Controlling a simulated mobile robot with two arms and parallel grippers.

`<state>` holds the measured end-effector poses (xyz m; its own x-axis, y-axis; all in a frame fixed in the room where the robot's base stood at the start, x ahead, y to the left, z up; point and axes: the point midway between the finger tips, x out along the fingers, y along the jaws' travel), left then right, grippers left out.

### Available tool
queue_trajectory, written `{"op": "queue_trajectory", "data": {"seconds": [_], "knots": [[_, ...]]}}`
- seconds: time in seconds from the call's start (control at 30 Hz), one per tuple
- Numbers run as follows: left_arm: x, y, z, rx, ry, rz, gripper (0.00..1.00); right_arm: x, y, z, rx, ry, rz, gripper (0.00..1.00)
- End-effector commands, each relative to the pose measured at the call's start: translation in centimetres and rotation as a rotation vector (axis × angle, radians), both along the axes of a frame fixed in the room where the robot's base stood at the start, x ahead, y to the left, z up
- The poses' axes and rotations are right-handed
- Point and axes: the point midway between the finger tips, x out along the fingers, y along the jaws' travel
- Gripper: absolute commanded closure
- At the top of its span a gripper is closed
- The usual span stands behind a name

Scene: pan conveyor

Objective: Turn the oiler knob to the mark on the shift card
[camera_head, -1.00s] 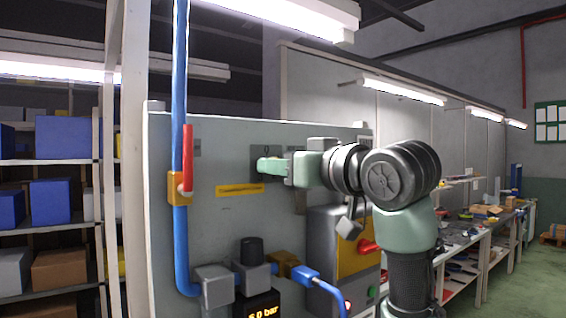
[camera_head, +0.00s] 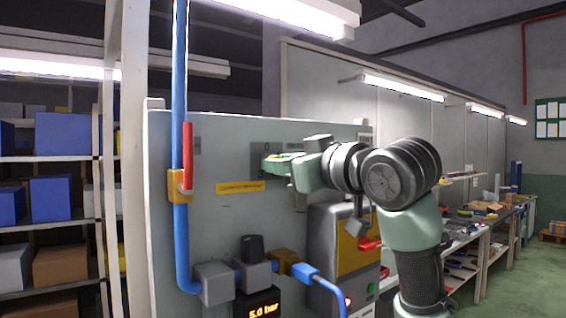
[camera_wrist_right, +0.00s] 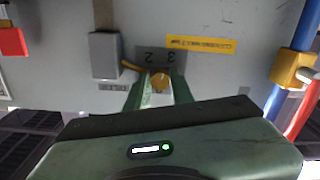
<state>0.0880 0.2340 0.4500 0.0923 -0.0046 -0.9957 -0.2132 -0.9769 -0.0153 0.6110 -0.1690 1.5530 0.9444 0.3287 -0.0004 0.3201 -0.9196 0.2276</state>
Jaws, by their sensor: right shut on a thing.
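The oiler knob (camera_wrist_right: 160,83) is a small orange-yellow knob between the fingers of my right gripper (camera_wrist_right: 160,88) in the right wrist view. It sits on a dark plate (camera_wrist_right: 152,56) where the digits 2 and 3 appear upside down. In the head view, my right gripper (camera_head: 272,164) is at the dark plate (camera_head: 260,153) on the grey panel and shut on the knob, which its fingers hide. The exact knob setting is not readable. I cannot make out a shift card with readable text. My left gripper is not in view.
Yellow label strip (camera_head: 240,187) lies below the plate. Blue pipe (camera_head: 181,235) with red-handled valve (camera_head: 188,155) runs at the left. Regulator (camera_head: 252,270) and pressure display (camera_head: 258,304) are below. Grey-yellow switch box (camera_head: 328,250) is below my right arm. Grey box (camera_wrist_right: 105,54) is beside the knob.

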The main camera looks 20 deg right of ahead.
Motion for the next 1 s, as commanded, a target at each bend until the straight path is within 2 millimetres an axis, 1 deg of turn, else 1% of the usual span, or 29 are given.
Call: {"op": "queue_trajectory", "data": {"seconds": [0.37,0.6,0.8,1.0], "knots": [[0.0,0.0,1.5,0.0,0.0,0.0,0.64,0.0,-0.2,0.2,-0.339,-0.115,-0.002,1.0],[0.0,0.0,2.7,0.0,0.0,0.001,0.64,0.0,-0.2,0.3,-0.551,-0.189,-0.002,1.0],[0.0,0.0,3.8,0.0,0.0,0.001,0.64,0.0,-0.1,0.3,-0.708,-0.244,0.001,1.0],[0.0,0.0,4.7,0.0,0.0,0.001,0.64,0.0,-0.1,0.2,-0.828,-0.286,0.001,1.0]]}}
